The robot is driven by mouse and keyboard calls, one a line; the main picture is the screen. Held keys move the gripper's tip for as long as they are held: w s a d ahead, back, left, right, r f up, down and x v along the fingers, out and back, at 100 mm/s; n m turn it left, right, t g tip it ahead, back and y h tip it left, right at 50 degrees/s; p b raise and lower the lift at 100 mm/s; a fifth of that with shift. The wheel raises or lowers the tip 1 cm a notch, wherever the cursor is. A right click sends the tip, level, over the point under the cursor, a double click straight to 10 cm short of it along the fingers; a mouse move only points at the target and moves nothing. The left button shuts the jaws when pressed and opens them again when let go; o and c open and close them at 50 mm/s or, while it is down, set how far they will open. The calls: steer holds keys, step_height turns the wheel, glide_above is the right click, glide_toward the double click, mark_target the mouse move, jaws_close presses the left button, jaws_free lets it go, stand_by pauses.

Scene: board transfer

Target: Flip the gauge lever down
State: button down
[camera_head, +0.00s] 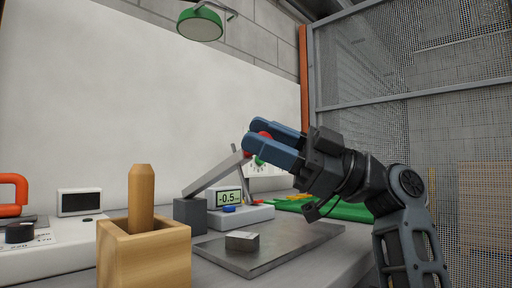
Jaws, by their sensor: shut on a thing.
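The gauge lever (215,175) is a grey bar that slants up to the right from a dark grey block (190,215). Its upper end, with red showing at the tip, is at the blue fingers of my gripper (251,137). My gripper is shut on the lever's red end, which the fingers partly hide. The gauge (246,214) stands beside the block, with a green display (229,198) that reads about -0.5 and a blue button in front.
A small metal block (242,241) lies on a grey plate (279,251) in front. A wooden box (145,258) with an upright peg (141,197) stands front left. A white device with a dark knob (20,232) is at far left. A green board (322,208) lies behind my arm.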

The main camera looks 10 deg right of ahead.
steer(key=shift+s+d+f+b, duration=0.1)
steer(key=shift+s+f+b, duration=0.05)
steer(key=shift+f+b, duration=0.4)
steer(key=shift+s+d+f+b, duration=0.15)
steer(key=shift+f+b, duration=0.2)
steer(key=shift+f, duration=0.4)
steer(key=shift+s+d+f+b, duration=0.1)
steer(key=shift+s+f+b, duration=0.05)
steer(key=shift+f+b, duration=0.4)
steer(key=shift+f, duration=0.1)
steer(key=c, duration=0.8)
jaws_free()
steer(key=d+p, duration=0.1)
steer(key=d, duration=0.3)
steer(key=s+d+p, duration=0.1)
steer(key=d, duration=0.8)
steer(key=shift+s+f+p, duration=0.2)
steer(key=shift+s+p, duration=0.15)
steer(key=shift+p, duration=0.05)
